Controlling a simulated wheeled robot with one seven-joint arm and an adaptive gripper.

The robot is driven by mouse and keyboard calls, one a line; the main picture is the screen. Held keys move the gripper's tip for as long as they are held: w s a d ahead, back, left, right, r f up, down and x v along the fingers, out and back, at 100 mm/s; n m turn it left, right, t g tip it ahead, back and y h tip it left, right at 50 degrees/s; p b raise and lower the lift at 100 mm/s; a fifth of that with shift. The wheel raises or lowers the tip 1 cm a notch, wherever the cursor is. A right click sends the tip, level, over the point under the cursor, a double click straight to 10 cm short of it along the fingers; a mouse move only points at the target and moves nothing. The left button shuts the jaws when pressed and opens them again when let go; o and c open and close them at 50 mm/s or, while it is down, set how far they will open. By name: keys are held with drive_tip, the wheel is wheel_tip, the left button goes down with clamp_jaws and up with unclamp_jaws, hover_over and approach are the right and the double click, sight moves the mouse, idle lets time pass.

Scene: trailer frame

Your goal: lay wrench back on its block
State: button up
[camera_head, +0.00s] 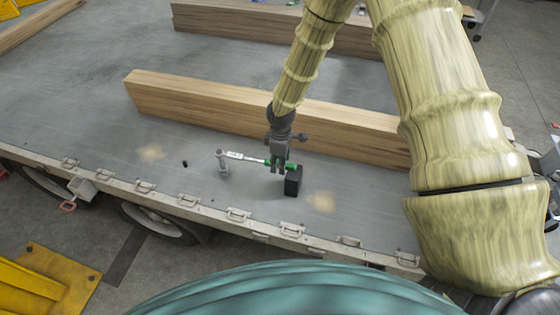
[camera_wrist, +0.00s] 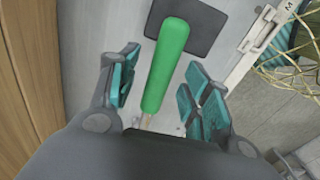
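The wrench has a green handle (camera_head: 291,166) and a silver shaft (camera_head: 246,156). Its handle end is over or on a black block (camera_head: 293,185) on the trailer deck, and its other end reaches a grey metal post (camera_head: 223,165). My gripper (camera_head: 279,168) is at the handle, just left of the block. In the wrist view the green handle (camera_wrist: 165,65) lies between the teal finger pads of my gripper (camera_wrist: 162,88), with narrow gaps on both sides. The black block (camera_wrist: 199,28) shows beneath the handle's far end. Whether handle and block touch is unclear.
A long timber beam (camera_head: 230,108) lies just behind the wrench, close to my gripper. A small black piece (camera_head: 185,163) sits on the deck at left. The deck's front edge (camera_head: 190,203) carries several metal latches. Bare deck (camera_head: 90,130) is free at left.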

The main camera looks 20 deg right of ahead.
wheel_tip(320, 180, up, 12)
idle(0.8)
drive_tip(key=shift+f, duration=0.1)
drive_tip(key=s+a+f+m+y, duration=0.25)
drive_tip(key=s+f+m, duration=0.25)
drive_tip(key=s+f, duration=1.1)
drive_tip(key=s+d+f+m+h, duration=0.1)
drive_tip(key=s+d+f+m, duration=0.25)
drive_tip(key=s, duration=0.65)
drive_tip(key=s+d+f+m+h, duration=0.2)
drive_tip(key=s+m, duration=0.2)
drive_tip(key=s, duration=0.7)
wheel_tip(320, 180, down, 6)
drive_tip(key=b, duration=0.6)
drive_tip(key=shift+f, duration=0.15)
